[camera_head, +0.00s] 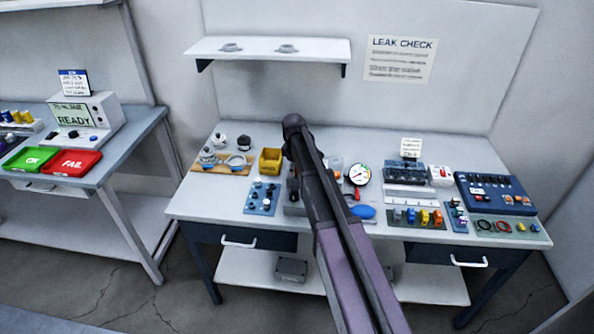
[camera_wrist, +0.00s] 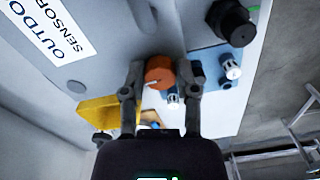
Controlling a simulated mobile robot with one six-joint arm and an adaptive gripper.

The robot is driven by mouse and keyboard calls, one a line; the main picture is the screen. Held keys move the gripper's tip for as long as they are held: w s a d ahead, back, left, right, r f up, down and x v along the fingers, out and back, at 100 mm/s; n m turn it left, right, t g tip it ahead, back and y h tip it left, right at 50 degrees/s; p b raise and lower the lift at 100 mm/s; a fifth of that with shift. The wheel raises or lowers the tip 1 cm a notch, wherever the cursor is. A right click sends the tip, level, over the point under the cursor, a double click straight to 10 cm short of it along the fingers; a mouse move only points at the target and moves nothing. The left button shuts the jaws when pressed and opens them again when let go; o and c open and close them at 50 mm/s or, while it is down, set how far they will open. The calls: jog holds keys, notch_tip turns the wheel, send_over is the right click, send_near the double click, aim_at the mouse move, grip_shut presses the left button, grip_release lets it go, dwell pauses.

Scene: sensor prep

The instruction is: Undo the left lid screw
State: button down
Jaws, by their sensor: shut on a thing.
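In the wrist view my gripper (camera_wrist: 160,74) has one finger on each side of a round orange knob (camera_wrist: 159,70) and is shut on it. The knob has a short pale mark on its face and looks like the lid screw. Beside it is a grey surface (camera_wrist: 112,45) with a white label (camera_wrist: 52,40) reading "OUTDO… SENSOR". In the head view my arm covers the gripper and most of the grey housing on the bench, so the knob is hidden there. I cannot tell how far the screw is turned.
A yellow bin (camera_head: 270,161) and a blue mat with small parts (camera_head: 262,196) lie left of my arm. A gauge (camera_head: 359,174), coloured connectors and a blue panel (camera_head: 494,192) stand to the right. The bench's front left (camera_head: 205,195) is clear.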

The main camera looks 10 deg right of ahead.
jog(key=shift+s+a+n, duration=0.1)
jog(key=shift+a+n, duration=0.05)
jog(key=shift+n, duration=0.55)
jog(key=shift+s+a+n, duration=0.1)
jog(key=shift+n, duration=0.6)
jog(key=shift+c, duration=1.9)
grip_release()
jog(key=shift+r, duration=0.1)
jog(key=shift+w+d, duration=0.1)
jog(key=shift+w+r, duration=0.1)
jog(key=shift+r, duration=0.05)
